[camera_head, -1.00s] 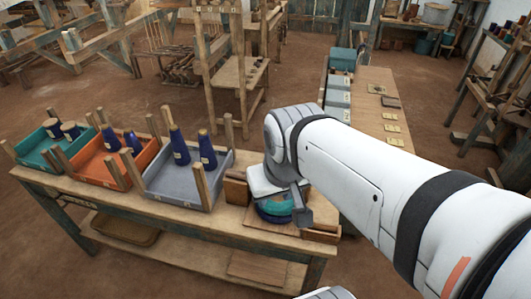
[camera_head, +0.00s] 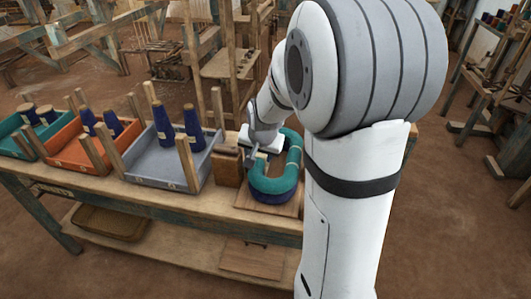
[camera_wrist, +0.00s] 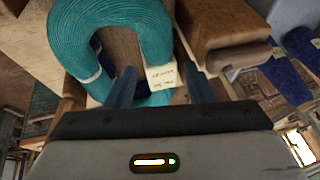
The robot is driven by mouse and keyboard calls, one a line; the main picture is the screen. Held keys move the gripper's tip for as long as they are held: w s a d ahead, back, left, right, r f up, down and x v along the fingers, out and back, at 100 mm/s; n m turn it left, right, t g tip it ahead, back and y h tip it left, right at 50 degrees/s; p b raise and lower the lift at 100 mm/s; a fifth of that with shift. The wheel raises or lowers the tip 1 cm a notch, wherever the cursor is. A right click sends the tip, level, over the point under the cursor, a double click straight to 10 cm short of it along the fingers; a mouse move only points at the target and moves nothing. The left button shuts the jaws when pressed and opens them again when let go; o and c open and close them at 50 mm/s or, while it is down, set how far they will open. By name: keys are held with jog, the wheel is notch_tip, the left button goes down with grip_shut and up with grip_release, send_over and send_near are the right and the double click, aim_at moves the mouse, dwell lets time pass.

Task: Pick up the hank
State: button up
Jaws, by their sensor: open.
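A teal hank (camera_head: 288,160), a ring of yarn with pale ties, lies on a dark blue hank (camera_head: 272,197) at the right end of the bench. My gripper (camera_head: 262,149) is at the left side of the teal ring. In the wrist view my gripper (camera_wrist: 160,74) is open, one finger on each side of a teal strand (camera_wrist: 152,30) that carries a white label (camera_wrist: 163,76). I cannot tell whether the fingers touch the yarn. The label's writing is too blurred to read.
A wooden block (camera_head: 228,166) stands just left of the hanks, and shows close by in the wrist view (camera_wrist: 222,30). Further left are a grey tray (camera_head: 165,172) and an orange tray (camera_head: 72,157) with blue cones and upright posts. The bench's front edge is near.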

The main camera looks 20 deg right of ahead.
aim_at(258, 160)
jog(key=x, duration=0.7)
jog(key=shift+w+d+f, duration=0.15)
jog(key=shift+d+f, duration=0.05)
jog(key=shift+f, duration=0.15)
jog(key=shift+c, duration=0.3)
jog(key=c, duration=0.6)
